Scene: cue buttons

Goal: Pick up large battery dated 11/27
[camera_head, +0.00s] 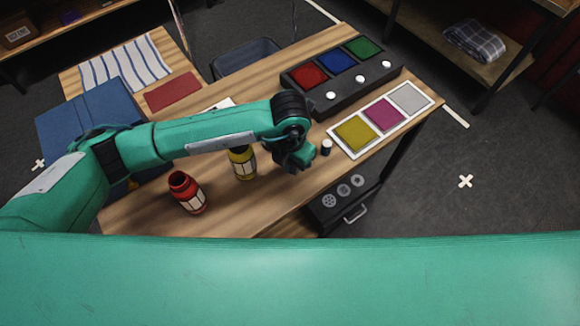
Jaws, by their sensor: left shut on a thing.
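My left gripper (306,162) is over the right part of the wooden table, at the end of the teal arm that comes in from the left. It is shut on a small dark cylinder with a pale top, which looks like a battery (326,147) and shows at the fingertips. The fingers are mostly hidden by the wrist. No date such as 11/27 can be read, and its size class cannot be told. My right gripper is not in view.
A red bottle (187,191) and a yellow bottle (242,163) stand left of the gripper, the yellow partly under my arm. A black button box (310,102) with red, blue and green panels is behind. A white-framed color strip (352,154) lies to the right.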

